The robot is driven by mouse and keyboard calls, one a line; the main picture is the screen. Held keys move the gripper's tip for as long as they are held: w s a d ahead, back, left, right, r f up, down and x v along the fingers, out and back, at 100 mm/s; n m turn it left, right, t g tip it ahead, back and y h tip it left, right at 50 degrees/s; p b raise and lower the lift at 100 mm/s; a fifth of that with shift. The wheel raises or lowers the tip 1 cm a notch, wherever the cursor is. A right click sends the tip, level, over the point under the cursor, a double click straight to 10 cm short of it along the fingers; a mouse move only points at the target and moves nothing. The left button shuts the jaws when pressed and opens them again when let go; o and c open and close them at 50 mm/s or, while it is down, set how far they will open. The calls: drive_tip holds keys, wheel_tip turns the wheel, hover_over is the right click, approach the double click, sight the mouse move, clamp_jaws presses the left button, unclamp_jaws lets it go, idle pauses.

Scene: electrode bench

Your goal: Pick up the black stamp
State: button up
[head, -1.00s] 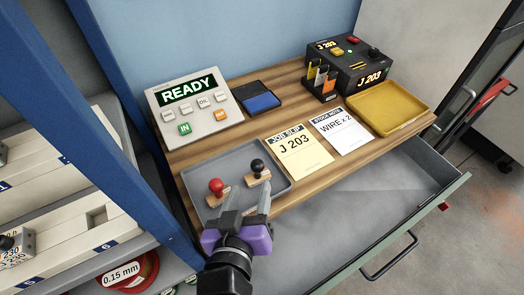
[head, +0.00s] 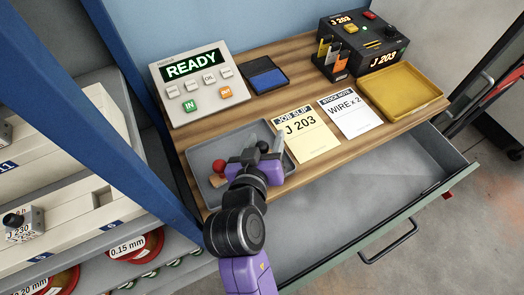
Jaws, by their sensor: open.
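The black stamp (head: 262,146) is in the grey tray; only its dark knob shows, between the fingers of my gripper (head: 265,140). My purple gripper is open over the tray and hides the stamp's wooden base. I cannot tell whether the fingers touch the stamp. The red stamp (head: 219,166) stands to the left of my gripper in the same tray, partly covered by my arm.
The grey tray (head: 205,152) has a raised rim. The job slip (head: 313,145) and stock note (head: 348,118) lie to its right. The READY panel (head: 195,88) and blue ink pad (head: 268,79) are behind. The open drawer (head: 350,195) is in front.

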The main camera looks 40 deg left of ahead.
clamp_jaws()
drive_tip(key=shift+r, duration=0.15)
